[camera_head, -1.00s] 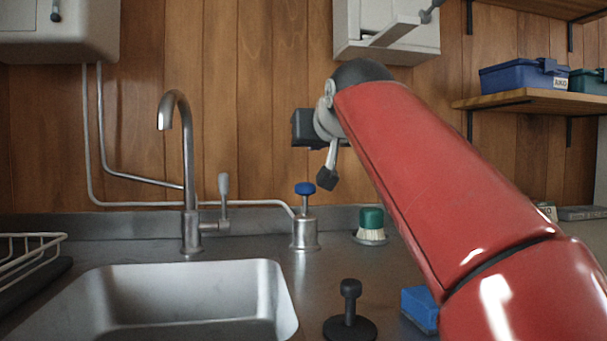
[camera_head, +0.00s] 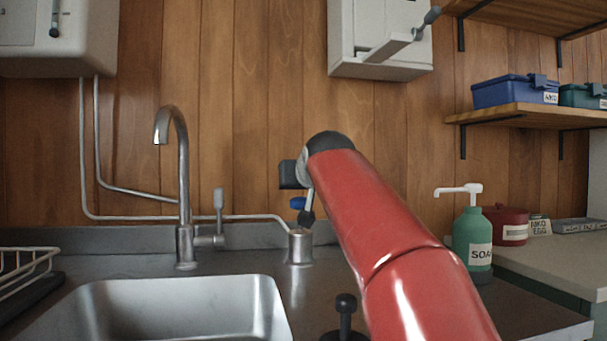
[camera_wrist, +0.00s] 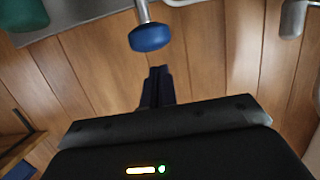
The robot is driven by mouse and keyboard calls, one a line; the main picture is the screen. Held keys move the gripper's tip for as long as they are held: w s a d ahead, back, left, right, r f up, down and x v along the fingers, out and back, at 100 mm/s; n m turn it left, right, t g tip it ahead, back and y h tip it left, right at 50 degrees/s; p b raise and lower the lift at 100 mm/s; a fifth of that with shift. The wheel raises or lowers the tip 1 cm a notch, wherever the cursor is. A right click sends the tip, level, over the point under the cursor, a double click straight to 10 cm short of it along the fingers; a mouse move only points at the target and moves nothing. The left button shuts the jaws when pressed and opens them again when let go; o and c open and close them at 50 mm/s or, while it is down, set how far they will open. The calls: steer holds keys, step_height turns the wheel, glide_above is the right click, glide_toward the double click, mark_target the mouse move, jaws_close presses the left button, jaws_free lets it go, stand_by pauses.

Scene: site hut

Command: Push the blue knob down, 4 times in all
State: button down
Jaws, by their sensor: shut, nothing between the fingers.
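The blue knob (camera_head: 297,203) sits on top of a short metal cylinder (camera_head: 299,248) on the counter behind the sink. My gripper (camera_head: 307,216) is shut and empty, pointing down just right of the knob, and partly covers it in the head view. In the wrist view the blue knob (camera_wrist: 149,37) shows on its metal rod, raised. My shut fingers (camera_wrist: 158,78) appear close to the knob, with a small gap in that picture. The head view does not show clearly whether they touch.
A tap (camera_head: 183,190) with a lever stands to the left, behind the sink (camera_head: 180,305). A black plunger-like piece (camera_head: 345,310) stands in front, partly hidden by my arm. A green soap bottle (camera_head: 472,240) stands right. A wall box (camera_head: 380,40) hangs above.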

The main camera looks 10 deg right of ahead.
steer(key=shift+f, duration=0.65)
step_height(320, 180, down, 4)
steer(key=b, duration=0.3)
steer(key=shift+f+b, duration=0.2)
steer(key=shift+b, duration=0.1)
steer(key=shift+w, duration=0.1)
steer(key=shift+r, duration=0.1)
step_height(320, 180, up, 4)
steer(key=p, duration=0.4)
steer(key=shift+r, duration=0.2)
steer(key=v, duration=1)
steer(key=shift+b, duration=0.4)
stand_by(0.8)
stand_by(0.5)
